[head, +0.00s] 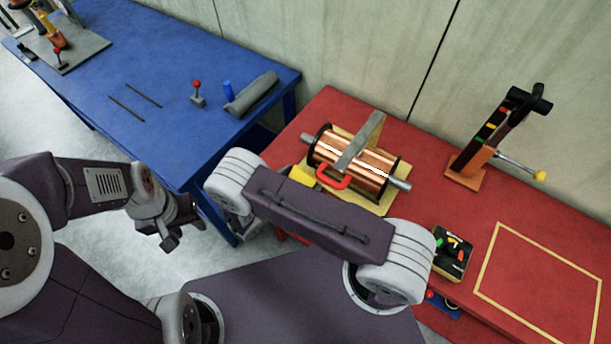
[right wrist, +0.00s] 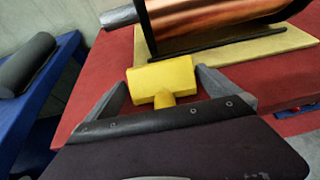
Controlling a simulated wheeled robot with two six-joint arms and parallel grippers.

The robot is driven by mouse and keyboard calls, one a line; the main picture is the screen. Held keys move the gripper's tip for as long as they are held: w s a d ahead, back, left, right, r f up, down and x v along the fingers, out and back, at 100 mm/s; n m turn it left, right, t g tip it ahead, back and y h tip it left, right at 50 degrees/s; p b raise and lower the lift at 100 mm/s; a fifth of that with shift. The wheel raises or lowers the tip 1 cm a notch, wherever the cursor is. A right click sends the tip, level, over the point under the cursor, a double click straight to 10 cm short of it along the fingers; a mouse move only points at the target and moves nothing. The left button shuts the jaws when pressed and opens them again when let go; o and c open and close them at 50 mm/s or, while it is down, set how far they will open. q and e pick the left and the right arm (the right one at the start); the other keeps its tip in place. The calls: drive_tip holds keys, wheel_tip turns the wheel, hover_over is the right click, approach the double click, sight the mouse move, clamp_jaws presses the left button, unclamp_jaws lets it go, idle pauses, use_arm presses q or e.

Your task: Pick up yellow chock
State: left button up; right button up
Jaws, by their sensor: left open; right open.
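The yellow chock (head: 303,176) lies on the red table, at the left end of the copper spool (head: 355,163), partly hidden by my right arm in the head view. In the right wrist view the chock (right wrist: 172,76) sits between the fingers of my right gripper (right wrist: 161,85). That gripper is open, one finger on each side of the chock, and does not visibly grip it. My right gripper is hidden behind my own arm in the head view. My left gripper (head: 172,232) is open and empty over the floor, left of the red table.
The spool rests on a tan base (head: 376,205) with a grey bar and a red handle (head: 332,182) close to the chock. A black tray (head: 452,252) and an orange stand (head: 468,172) are farther right. A blue table (head: 160,65) stands at the left.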

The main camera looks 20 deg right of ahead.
drive_tip(key=shift+v, duration=0.85)
drive_tip(key=c, duration=0.9)
drive_tip(key=shift+s+r, duration=0.1)
drive_tip(key=shift+s, duration=0.15)
drive_tip(key=c, duration=0.6)
drive_tip(key=shift+o, duration=0.2)
drive_tip(key=shift+w+d, duration=0.3)
drive_tip(key=shift+w, duration=0.1)
use_arm(q)
drive_tip(key=shift+s+a, duration=0.5)
drive_tip(key=shift+s, duration=0.05)
use_arm(e)
wheel_tip(320, 180, up, 10)
